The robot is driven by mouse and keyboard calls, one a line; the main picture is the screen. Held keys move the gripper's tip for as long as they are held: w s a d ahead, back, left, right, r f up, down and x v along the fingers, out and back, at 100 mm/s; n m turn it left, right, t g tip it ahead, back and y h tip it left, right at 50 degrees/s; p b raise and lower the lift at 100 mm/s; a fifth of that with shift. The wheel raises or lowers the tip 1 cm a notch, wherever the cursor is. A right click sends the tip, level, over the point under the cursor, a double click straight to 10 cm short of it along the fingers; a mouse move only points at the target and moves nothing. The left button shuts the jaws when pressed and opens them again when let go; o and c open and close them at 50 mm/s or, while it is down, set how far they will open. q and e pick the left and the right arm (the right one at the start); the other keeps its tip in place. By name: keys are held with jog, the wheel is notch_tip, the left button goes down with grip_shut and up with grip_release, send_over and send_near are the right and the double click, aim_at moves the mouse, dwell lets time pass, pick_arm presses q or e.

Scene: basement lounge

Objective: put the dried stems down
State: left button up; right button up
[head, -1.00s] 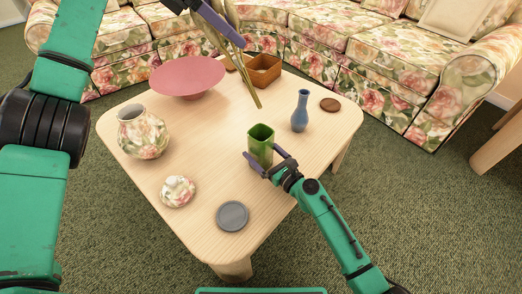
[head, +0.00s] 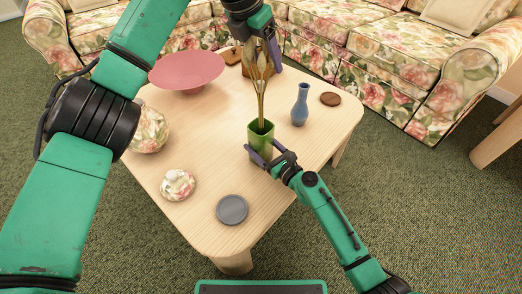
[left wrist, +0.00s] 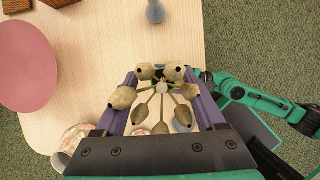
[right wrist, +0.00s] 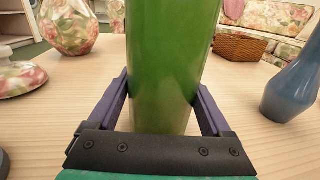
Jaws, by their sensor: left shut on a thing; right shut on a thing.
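The dried stems (head: 261,96) hang upright below my left gripper (head: 258,48), which is shut on them near their pod heads. Their lower ends are at the mouth of the green vase (head: 260,139); I cannot tell how deep they reach. My right gripper (head: 272,160) is shut on the green vase, which stands upright on the table. In the right wrist view both fingers press the sides of the vase (right wrist: 170,70).
On the wooden table (head: 195,150) stand a blue vase (head: 300,106), a pink bowl (head: 187,71), a floral jar (head: 150,130), a floral lid (head: 178,184), a grey disc (head: 232,210) and a brown disc (head: 330,99). A floral sofa (head: 400,65) lies behind.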

pick_arm(q)
notch_tip(320, 180, down, 10)
jog(key=shift+f, duration=0.35)
jog(key=shift+f, duration=0.3)
jog(key=o, duration=1.3)
jog(key=v, duration=1.3)
jog(key=shift+w+d+r, duration=0.15)
jog(key=shift+w+r, duration=0.05)
jog(key=shift+w, duration=0.1)
